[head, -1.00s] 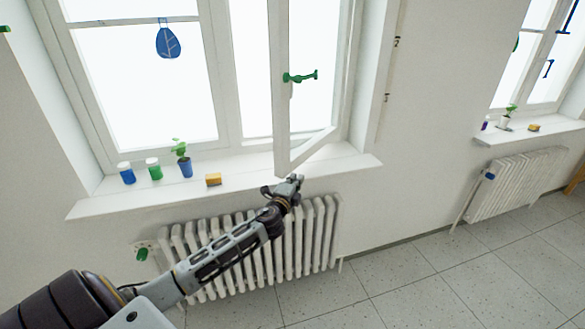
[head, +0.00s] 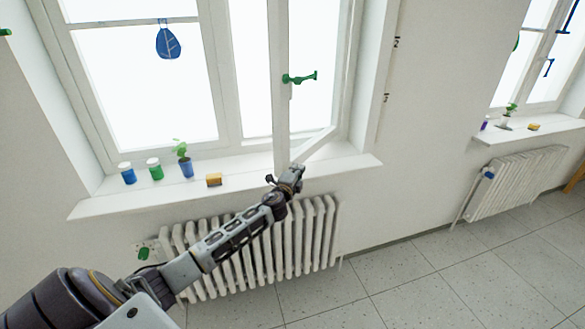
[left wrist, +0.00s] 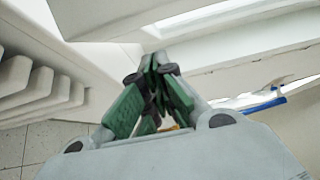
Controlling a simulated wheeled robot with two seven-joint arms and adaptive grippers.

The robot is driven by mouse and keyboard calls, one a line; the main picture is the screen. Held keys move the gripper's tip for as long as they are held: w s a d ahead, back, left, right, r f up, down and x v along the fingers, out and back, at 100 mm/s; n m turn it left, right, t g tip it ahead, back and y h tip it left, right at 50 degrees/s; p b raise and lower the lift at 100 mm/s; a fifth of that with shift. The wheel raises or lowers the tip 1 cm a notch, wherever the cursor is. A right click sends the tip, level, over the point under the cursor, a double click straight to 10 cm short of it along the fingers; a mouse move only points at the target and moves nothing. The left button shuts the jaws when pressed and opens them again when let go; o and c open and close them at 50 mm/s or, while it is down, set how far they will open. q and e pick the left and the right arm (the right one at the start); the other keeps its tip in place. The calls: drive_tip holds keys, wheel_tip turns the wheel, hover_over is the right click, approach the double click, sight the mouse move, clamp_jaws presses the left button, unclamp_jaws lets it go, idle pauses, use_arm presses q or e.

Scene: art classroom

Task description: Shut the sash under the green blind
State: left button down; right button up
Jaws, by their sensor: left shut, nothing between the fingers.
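The white sash (head: 281,122) with a green handle (head: 300,77) stands open in the head view, swung inward over the sill. Its bottom edge slants back to the hinge side at the right. No green blind shows in the frames. My left gripper (head: 297,172) is shut and empty at the sash's lower free corner, which it hides. I cannot tell whether it touches the sash. In the left wrist view its green-padded fingers (left wrist: 158,66) meet at the tips, close before white frame parts. My right gripper is not in view.
A white radiator (head: 308,235) stands below. A second window with a radiator (head: 515,182) is at the right. The tiled floor is clear.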

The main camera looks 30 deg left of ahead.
use_arm(q)
drive_tip(key=shift+a, duration=1.25)
drive_tip(key=shift+a, duration=0.15)
